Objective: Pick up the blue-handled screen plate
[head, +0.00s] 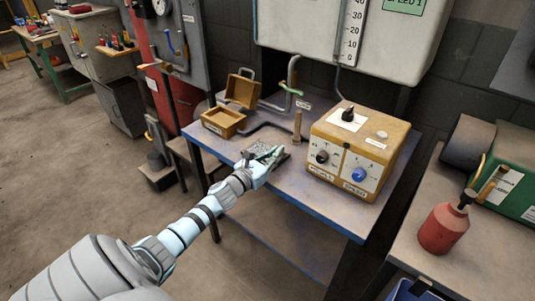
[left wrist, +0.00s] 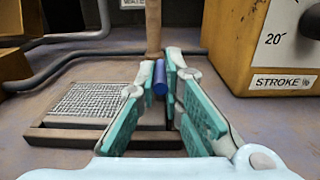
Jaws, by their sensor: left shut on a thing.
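My left gripper (head: 276,153) is at the front part of the blue-topped bench. In the left wrist view, its teal-padded fingers (left wrist: 160,88) are shut on the blue handle (left wrist: 160,76). The screen plate, a grey wire mesh (left wrist: 92,100), lies to the left of the fingers, within a dark flat frame (left wrist: 75,136). The fingers hide the right part of the plate and where the handle joins it. In the head view the mesh (head: 258,150) shows only in part behind the gripper. My right gripper is in neither view.
A yellow control box (head: 362,150) with knobs stands close to the right of the gripper. A wooden-handled post (head: 298,126) stands behind it. An open wooden box (head: 223,121) and a grey pipe lie at the left and back. The bench front right is clear.

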